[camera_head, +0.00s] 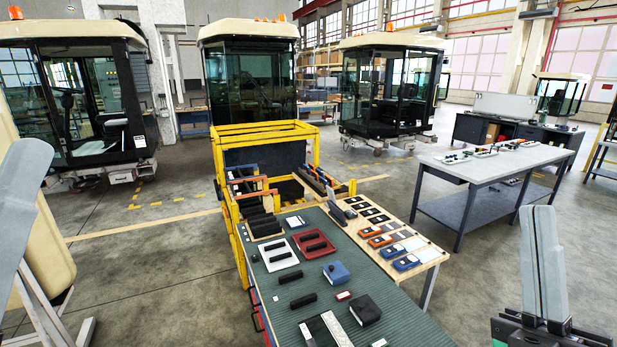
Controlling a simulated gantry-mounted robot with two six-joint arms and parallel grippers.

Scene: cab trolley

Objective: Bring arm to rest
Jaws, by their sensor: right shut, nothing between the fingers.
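My right gripper (543,215) is at the lower right of the head view, with its grey fingers pointing up. The fingers are together, with nothing held between them. It stands over the bare floor, to the right of the green-topped trolley (385,285) and apart from it. The dark base of the gripper shows at the bottom edge.
The trolley carries a red tray (297,253), a blue box (336,272), a black box (365,309) and several small parts. A yellow frame (262,129) stands behind it. A grey workbench (480,172) stands behind right. Several cabs stand further back.

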